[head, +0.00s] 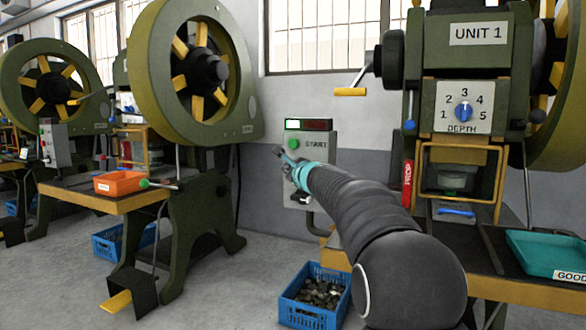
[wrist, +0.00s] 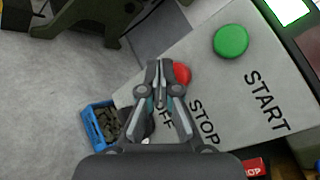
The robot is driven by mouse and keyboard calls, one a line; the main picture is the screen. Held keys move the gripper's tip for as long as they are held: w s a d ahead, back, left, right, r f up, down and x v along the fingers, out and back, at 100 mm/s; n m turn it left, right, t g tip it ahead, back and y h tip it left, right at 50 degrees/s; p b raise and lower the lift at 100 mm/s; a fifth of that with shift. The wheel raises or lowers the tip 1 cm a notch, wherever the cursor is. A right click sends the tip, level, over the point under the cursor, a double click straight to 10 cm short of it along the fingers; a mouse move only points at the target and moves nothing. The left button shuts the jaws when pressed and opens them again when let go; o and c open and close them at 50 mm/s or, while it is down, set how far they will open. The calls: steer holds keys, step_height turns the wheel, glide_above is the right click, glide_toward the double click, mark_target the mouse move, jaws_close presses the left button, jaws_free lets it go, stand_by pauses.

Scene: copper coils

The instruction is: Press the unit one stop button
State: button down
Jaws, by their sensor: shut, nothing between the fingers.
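The unit one control box (head: 322,150) is a grey panel beside the press marked UNIT 1 (head: 478,33). In the wrist view the panel (wrist: 225,110) carries a green START button (wrist: 231,40) and a red STOP button (wrist: 182,74). My gripper (wrist: 159,66) is shut and empty. Its fingertips overlap the left edge of the red button in the wrist view; I cannot tell whether they touch it. In the head view my gripper (head: 281,152) is in front of the box, and the red button is hidden there.
A blue crate of dark metal pieces (head: 289,311) stands on the floor below the box. The crank handle (head: 352,91) and a red PROP bar (head: 408,184) are to the right. A teal GOOD tray (head: 535,262) is farther right.

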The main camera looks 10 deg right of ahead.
steer(key=shift+w, duration=0.1)
steer(key=shift+w+d, duration=0.25)
steer(key=shift+w, duration=0.05)
steer(key=shift+w+d+p, duration=0.3)
steer(key=shift+w+p, duration=0.05)
steer(key=shift+w, duration=0.05)
stand_by(0.9)
steer(key=shift+s+a+b, duration=0.55)
steer(key=shift+s, duration=0.2)
steer(key=shift+s+a+b, duration=0.6)
steer(key=shift+s+a, duration=0.15)
steer(key=shift+s, duration=0.25)
steer(key=shift+s+a+b, duration=0.55)
steer(key=shift+s+a, duration=0.15)
steer(key=shift+s, duration=0.3)
